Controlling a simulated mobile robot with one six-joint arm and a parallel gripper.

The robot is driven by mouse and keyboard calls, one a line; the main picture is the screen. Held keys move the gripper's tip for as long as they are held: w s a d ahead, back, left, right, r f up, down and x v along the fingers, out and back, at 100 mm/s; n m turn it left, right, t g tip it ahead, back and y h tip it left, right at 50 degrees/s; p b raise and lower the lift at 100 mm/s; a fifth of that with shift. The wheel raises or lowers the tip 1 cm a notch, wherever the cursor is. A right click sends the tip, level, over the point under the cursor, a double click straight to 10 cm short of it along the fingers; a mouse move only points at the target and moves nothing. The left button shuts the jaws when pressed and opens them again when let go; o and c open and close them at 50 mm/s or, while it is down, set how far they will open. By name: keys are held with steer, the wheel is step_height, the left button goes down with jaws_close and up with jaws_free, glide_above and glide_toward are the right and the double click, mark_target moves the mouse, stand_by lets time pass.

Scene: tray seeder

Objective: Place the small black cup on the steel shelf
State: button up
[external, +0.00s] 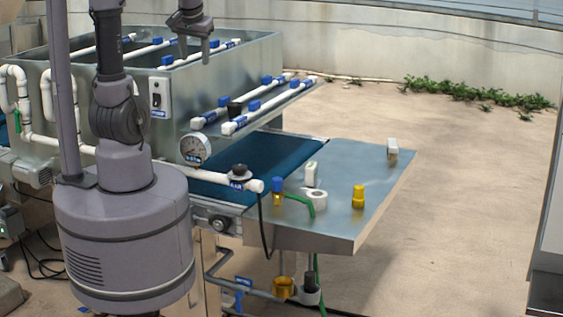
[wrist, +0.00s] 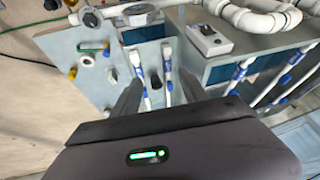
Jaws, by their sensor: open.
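The small black cup (external: 235,109) stands between two white pipes on the steel ledge at the machine's right end. It also shows in the wrist view (wrist: 155,81), between the pipes and between my fingers in the picture. My gripper (external: 194,50) is open and empty, above and left of the cup in the external view; its dark fingers show in the wrist view (wrist: 159,88). A flat steel shelf (external: 345,222) extends at the right beyond the blue belt, with bare metal between its fittings. It lies at the left of the wrist view (wrist: 110,70).
White pipes (external: 252,115) with blue clips flank the cup. The shelf carries a yellow fitting (external: 358,197), a white ring (external: 316,201), a blue-topped valve (external: 277,188), a green hose and white blocks. A blue belt (external: 245,160) and a black knob (external: 240,171) lie between ledge and shelf.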

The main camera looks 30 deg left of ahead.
steer(key=s+f+m, duration=0.2)
steer(key=s, duration=0.5)
steer(key=s+f+m+t, duration=0.1)
steer(key=s+f+m, duration=0.1)
steer(key=s, duration=0.6)
steer(key=shift+s+d+m, duration=0.2)
steer(key=shift+s+m, duration=0.1)
steer(key=shift+m, duration=0.5)
steer(key=shift+f, duration=0.15)
